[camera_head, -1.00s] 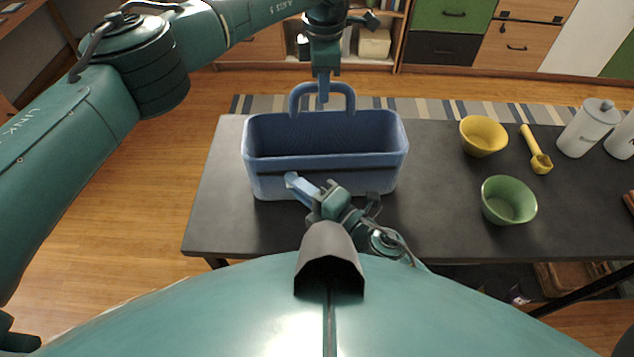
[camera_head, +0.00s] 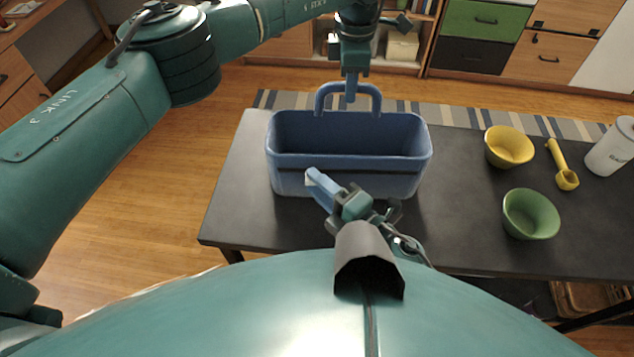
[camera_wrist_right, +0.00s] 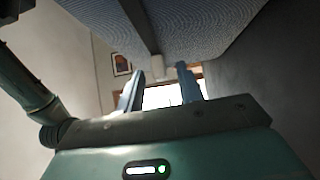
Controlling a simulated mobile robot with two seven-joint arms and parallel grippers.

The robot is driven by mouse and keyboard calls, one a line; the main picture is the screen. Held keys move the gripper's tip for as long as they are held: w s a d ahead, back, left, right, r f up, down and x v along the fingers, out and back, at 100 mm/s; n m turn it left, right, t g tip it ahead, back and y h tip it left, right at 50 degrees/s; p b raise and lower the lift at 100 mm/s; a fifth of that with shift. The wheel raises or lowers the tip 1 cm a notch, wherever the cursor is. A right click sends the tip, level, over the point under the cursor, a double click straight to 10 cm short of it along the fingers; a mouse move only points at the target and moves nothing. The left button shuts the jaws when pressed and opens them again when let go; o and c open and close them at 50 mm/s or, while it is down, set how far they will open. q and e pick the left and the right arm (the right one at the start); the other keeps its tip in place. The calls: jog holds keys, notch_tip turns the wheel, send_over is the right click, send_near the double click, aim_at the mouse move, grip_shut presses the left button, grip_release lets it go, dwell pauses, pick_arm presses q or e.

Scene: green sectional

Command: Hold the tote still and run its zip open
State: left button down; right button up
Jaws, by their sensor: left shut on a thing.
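The blue tote (camera_head: 348,177) stands upright on the dark table, its top open in the head view. A dark strip (camera_head: 350,161) runs along its front below the rim. The strip also shows on the tote's textured underside-up view in the right wrist view (camera_wrist_right: 138,22). My left gripper (camera_head: 351,92) reaches down from above and is shut on the tote's raised handle (camera_head: 322,97). My right gripper (camera_head: 318,180) is in front of the tote's front wall, left of its middle. I cannot make out a zip pull.
On the table (camera_head: 462,225), to the right of the tote, are a yellow bowl (camera_head: 509,147), a green bowl (camera_head: 530,214), a yellow scoop (camera_head: 563,168) and a white canister (camera_head: 611,150). Bare tabletop lies between the tote and the bowls. Cabinets (camera_head: 480,40) stand behind.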

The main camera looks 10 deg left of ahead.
jog(key=v, duration=1.1)
jog(key=shift+s+d, duration=0.1)
pick_arm(q)
jog(key=c, duration=1.2)
grip_release()
jog(key=shift+r, duration=0.15)
